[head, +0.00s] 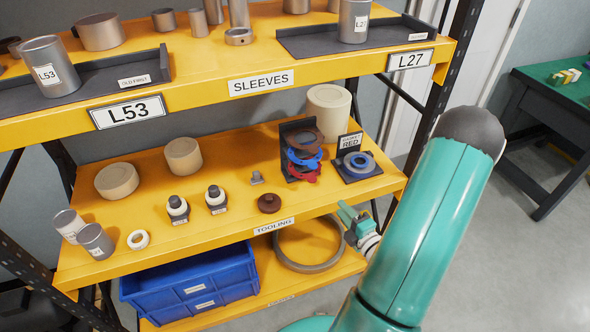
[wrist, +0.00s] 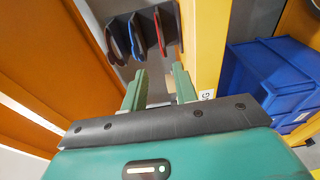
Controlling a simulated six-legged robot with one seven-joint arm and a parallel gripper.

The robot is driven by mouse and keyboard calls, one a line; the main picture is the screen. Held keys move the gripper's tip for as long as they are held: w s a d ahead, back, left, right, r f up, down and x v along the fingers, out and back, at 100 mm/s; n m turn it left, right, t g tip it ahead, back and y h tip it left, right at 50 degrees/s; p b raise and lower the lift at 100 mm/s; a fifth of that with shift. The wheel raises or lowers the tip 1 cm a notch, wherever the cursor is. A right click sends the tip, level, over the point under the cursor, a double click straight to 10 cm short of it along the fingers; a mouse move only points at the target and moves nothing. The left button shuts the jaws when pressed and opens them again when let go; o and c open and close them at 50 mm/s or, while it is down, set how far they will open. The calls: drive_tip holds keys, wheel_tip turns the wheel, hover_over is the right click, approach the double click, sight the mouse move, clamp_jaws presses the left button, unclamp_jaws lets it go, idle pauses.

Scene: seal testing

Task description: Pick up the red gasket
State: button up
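The red gasket (head: 303,173) is the lowest of three gaskets on a dark rack on the middle shelf, below a blue gasket (head: 300,157) and a brown one (head: 304,138). In the wrist view the red gasket (wrist: 160,32) hangs ahead of my gripper (wrist: 159,80), beside the blue gasket (wrist: 138,36). My gripper is open, with nothing between its fingers, and is apart from the gaskets. In the head view my gripper (head: 348,214) is just off the shelf's front edge, below and right of the rack, partly hidden by my arm.
A dark stand labelled "GASKET RED" (head: 348,142) holds a grey-blue ring (head: 359,162) right of the rack. A beige cylinder (head: 328,108) stands behind. The yellow shelf edge (wrist: 208,60) runs close right of my gripper. Blue bins (wrist: 265,85) and a large ring (head: 281,258) are below.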

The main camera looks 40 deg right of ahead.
drive_tip(key=shift+w+d, duration=0.25)
drive_tip(key=shift+w, duration=2)
drive_tip(key=shift+w+d, duration=0.25)
drive_tip(key=shift+w, duration=2.05)
drive_tip(key=shift+w+d, duration=0.25)
drive_tip(key=shift+w, duration=2)
clamp_jaws()
